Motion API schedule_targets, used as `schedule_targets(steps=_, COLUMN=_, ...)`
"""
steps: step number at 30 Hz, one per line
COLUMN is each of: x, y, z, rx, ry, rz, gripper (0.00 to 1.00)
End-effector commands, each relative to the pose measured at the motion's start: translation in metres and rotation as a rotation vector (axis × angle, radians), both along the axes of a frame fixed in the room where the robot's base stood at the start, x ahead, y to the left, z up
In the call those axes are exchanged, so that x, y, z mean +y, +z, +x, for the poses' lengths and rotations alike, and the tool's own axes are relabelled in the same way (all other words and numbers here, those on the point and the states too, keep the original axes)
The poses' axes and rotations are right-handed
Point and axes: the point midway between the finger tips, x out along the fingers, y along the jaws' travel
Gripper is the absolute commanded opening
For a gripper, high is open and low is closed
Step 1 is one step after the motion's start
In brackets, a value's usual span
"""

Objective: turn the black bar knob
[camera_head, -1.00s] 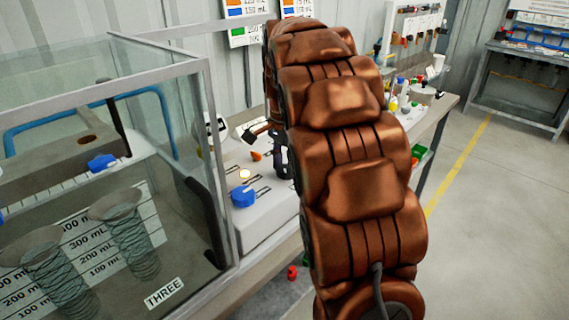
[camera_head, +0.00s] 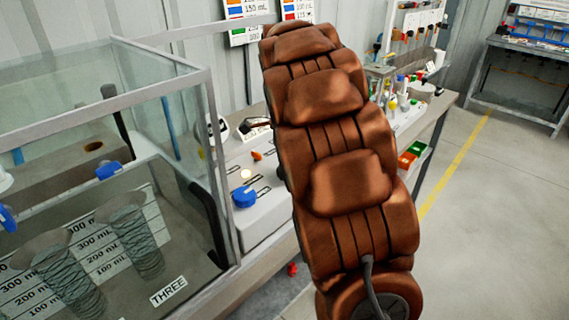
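I cannot make out the black bar knob; the right part of the control panel is hidden behind my arm. The white control panel (camera_head: 259,218) stands on the bench left of my arm. On it are a blue knob (camera_head: 244,196), a lit round button (camera_head: 246,175) and a small orange knob (camera_head: 257,155). My copper-brown arm fills the middle of the view and reaches up and away over the panel's right side. My gripper does not show; it is hidden behind the arm.
Gauges (camera_head: 252,128) stand behind the panel. Bottles (camera_head: 403,100) and green and orange bins (camera_head: 411,158) are right of my arm. Floor on the right is open.

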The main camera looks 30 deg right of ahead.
Motion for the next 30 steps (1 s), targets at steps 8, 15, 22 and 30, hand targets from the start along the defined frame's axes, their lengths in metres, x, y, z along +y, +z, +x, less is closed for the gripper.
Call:
schedule_targets(steps=8, x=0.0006, y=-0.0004, z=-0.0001, rx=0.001, ry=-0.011, rz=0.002, gripper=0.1)
schedule_targets(steps=15, x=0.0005, y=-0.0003, z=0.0, rx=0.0, ry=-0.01, rz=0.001, gripper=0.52)
schedule_targets(steps=22, x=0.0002, y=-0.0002, z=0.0, rx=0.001, ry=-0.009, rz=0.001, gripper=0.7)
schedule_targets(steps=30, x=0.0, y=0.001, z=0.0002, rx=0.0, ry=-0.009, rz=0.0, gripper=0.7)
